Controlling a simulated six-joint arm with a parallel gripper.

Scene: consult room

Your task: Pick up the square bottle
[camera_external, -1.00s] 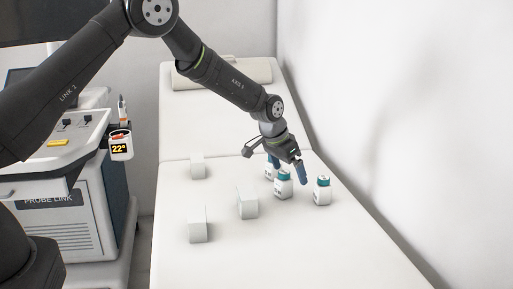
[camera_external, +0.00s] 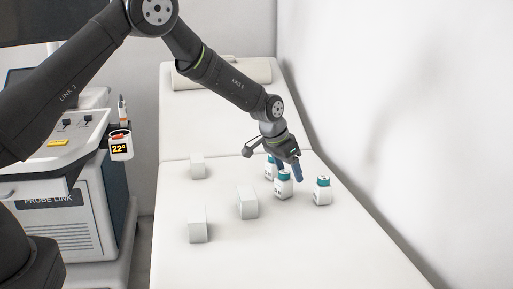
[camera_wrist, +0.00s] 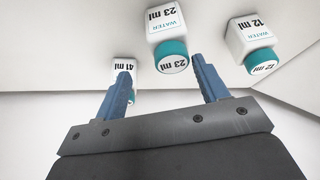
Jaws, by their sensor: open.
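Three white boxy bottles with teal caps stand on the couch (camera_external: 185,265). The middle one (camera_external: 283,189), marked 23 ml in the wrist view (camera_wrist: 165,20), is nearest my gripper (camera_external: 285,164). A second (camera_external: 322,195) stands to its right, and a third (camera_external: 269,171) stands behind, partly hidden by my gripper. In the wrist view the bottle marked 12 ml (camera_wrist: 248,32) is at right, and the one marked 41 ml (camera_wrist: 126,65) is behind my left finger. I cannot tell which is the square bottle. My gripper (camera_wrist: 160,67) is open and empty, its blue fingers just above the middle bottle.
Several white blocks stand left of the bottles, such as the near one (camera_external: 198,226) and the far one (camera_external: 197,167). A wall (camera_external: 400,120) runs along the couch's right side. A cart (camera_external: 75,215) stands left. The couch front is clear.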

